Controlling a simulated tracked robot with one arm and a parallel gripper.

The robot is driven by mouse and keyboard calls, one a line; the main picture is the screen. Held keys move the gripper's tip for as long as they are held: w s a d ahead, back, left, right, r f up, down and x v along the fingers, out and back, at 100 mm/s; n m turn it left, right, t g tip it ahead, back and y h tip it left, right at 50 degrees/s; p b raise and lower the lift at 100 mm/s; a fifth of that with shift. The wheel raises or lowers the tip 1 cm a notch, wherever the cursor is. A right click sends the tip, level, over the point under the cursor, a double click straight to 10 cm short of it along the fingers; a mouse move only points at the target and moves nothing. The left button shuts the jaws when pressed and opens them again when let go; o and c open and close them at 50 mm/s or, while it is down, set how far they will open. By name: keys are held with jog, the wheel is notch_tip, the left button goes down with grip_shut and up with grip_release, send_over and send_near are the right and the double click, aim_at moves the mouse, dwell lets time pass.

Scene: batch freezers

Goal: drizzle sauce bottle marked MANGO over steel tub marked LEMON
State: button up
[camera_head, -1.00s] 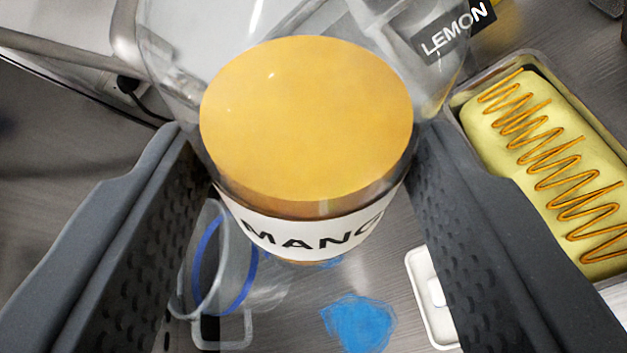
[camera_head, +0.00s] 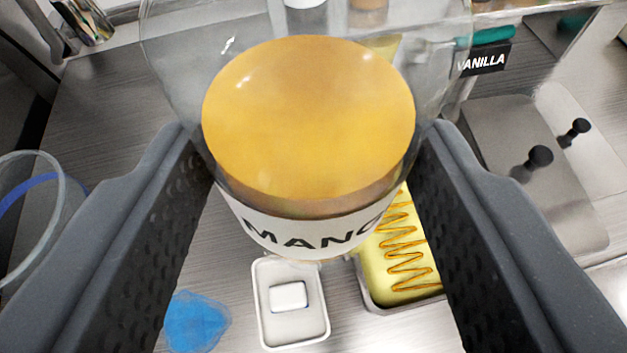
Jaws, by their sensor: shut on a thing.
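The clear sauce bottle marked MANGO (camera_head: 308,120), with orange sauce inside and a white label, is held between the two dark fingers of my gripper (camera_head: 312,185). My gripper is shut on it, above the counter. Behind and below the bottle, a steel tub (camera_head: 372,303) of yellow ice cream shows partly, with an orange zigzag of sauce (camera_head: 405,255) on top. The bottle and right finger hide much of this tub. Its LEMON sign is not readable now.
A white tray (camera_head: 262,310) with a small white block stands left of the tub. A blue smear or cloth (camera_head: 195,322) and a clear round container (camera_head: 60,215) are at left. A VANILLA sign (camera_head: 484,61) and steel lids with black knobs (camera_head: 538,158) are at right.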

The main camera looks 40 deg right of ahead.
jog(key=shift+r+n, duration=0.2)
jog(key=shift+n, duration=0.1)
jog(key=s+a+b, duration=0.5)
jog(key=s+a, duration=0.1)
jog(key=s, duration=0.7)
jog(key=shift+s+a+b, duration=0.2)
jog(key=shift+s+b, duration=0.05)
jog(key=shift+b, duration=0.1)
dwell(0.4)
